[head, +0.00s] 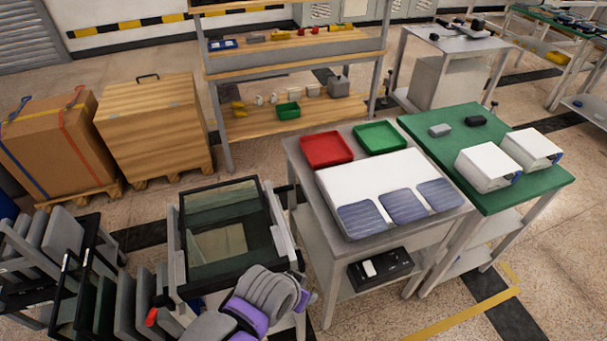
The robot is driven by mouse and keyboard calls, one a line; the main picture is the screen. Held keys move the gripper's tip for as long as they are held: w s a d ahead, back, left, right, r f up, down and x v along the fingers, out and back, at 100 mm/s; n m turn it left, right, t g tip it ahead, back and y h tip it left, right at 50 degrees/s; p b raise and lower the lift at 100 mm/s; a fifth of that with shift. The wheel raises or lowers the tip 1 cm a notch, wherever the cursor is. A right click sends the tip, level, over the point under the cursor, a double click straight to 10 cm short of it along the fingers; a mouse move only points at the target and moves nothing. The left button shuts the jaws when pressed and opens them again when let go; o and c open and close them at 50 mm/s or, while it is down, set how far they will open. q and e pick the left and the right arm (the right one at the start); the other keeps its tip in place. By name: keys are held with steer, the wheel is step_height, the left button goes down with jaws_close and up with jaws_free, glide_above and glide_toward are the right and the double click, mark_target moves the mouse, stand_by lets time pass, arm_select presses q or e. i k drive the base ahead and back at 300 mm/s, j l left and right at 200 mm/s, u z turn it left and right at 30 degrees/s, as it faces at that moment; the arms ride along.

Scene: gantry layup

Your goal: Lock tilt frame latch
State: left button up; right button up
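A dark-rimmed frame with a glassy, see-through panel (222,215) stands left of the middle, its near edge lower in the picture. It appears to be the tilt frame. Grey side members (280,235) run along its right side. I cannot make out a latch on it. One of my arms, grey and purple, comes in from the bottom edge and covers the frame's near right corner. I cannot make out gripper fingers on this arm, and no other arm shows. A small red-tipped part (151,317) shows at the frame's lower left.
Right of the frame, a grey table (300,165) holds a red tray (326,149), a green tray (380,137) and blue-grey pads on a white sheet. A green-topped table (540,185) adjoins it. Racks of panels (62,235) crowd the left. Wooden crates stand behind.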

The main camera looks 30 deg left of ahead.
mark_target(149, 321)
steer(key=u, duration=1.85)
